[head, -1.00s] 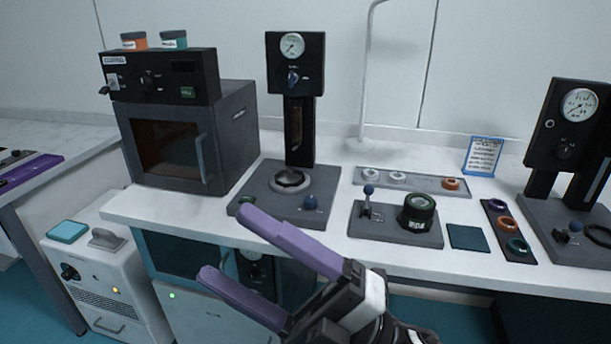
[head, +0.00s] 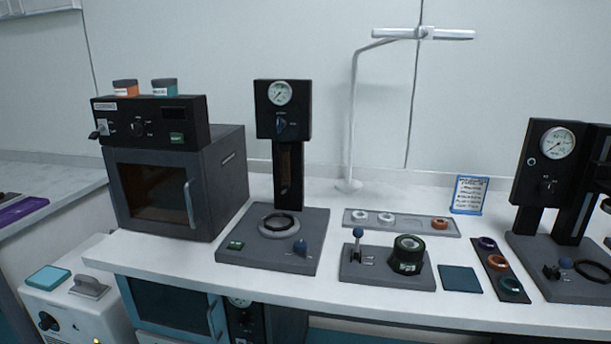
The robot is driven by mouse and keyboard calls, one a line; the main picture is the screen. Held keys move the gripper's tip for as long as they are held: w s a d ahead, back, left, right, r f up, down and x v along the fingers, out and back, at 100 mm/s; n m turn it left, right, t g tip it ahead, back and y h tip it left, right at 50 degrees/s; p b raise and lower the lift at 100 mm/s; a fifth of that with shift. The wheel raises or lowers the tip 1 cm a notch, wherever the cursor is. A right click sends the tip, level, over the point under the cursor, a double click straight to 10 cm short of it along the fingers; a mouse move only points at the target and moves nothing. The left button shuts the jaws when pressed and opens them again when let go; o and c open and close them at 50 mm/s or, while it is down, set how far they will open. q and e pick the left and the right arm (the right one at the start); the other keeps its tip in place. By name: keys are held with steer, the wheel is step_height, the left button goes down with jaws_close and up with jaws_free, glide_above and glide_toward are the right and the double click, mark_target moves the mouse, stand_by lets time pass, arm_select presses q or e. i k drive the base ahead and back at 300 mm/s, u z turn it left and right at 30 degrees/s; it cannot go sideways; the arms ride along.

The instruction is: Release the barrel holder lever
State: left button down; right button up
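The barrel holder is a grey base plate (head: 375,278) on the white table, right of the centre gauge stand. A lever with a blue ball knob (head: 358,232) stands upright at its left part. A dark round barrel (head: 407,253) with a glassy top stands at its right part. Neither of my grippers shows in the head view now, and nothing touches the lever.
A gauge stand (head: 283,130) and a dark oven (head: 180,185) are to the left. A tray with rings (head: 425,225) lies behind the holder. A teal pad (head: 460,279), a ring strip (head: 491,270) and another gauge stand (head: 545,165) are to the right.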

mark_target(358, 232)
steer(key=z, duration=1.9)
steer(key=i, duration=0.85)
steer(key=u, duration=1.8)
